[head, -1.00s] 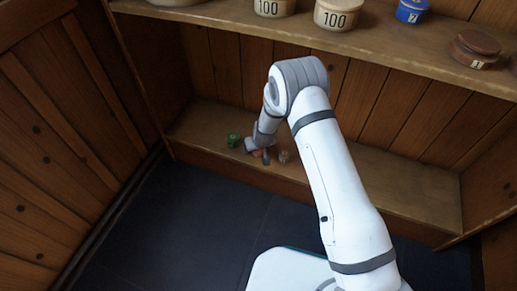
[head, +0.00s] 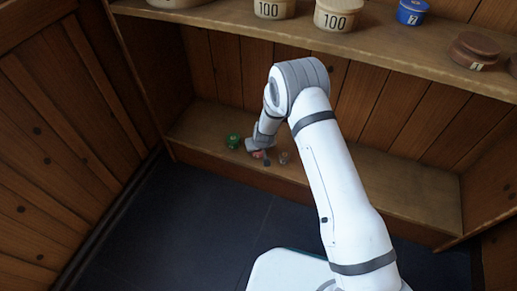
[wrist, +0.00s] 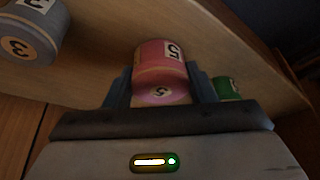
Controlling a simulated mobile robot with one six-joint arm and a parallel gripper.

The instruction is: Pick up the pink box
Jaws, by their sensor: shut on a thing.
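The pink box (wrist: 160,62) is a round, spool-like tub with a pale band and the number 5 on its labels. In the wrist view it sits between the two fingers of my gripper (wrist: 161,88), which is shut on it. In the head view the pink box (head: 259,154) shows only as a small patch under my gripper (head: 258,150), low over the lower shelf. My gripper and wrist hide most of it there. I cannot tell whether it touches the shelf.
A green box (head: 233,142) stands close to the left of my gripper, also behind the right finger in the wrist view (wrist: 228,88). A grey box (wrist: 35,32) is on the other side, seen small in the head view (head: 284,157). The upper shelf (head: 400,62) overhangs.

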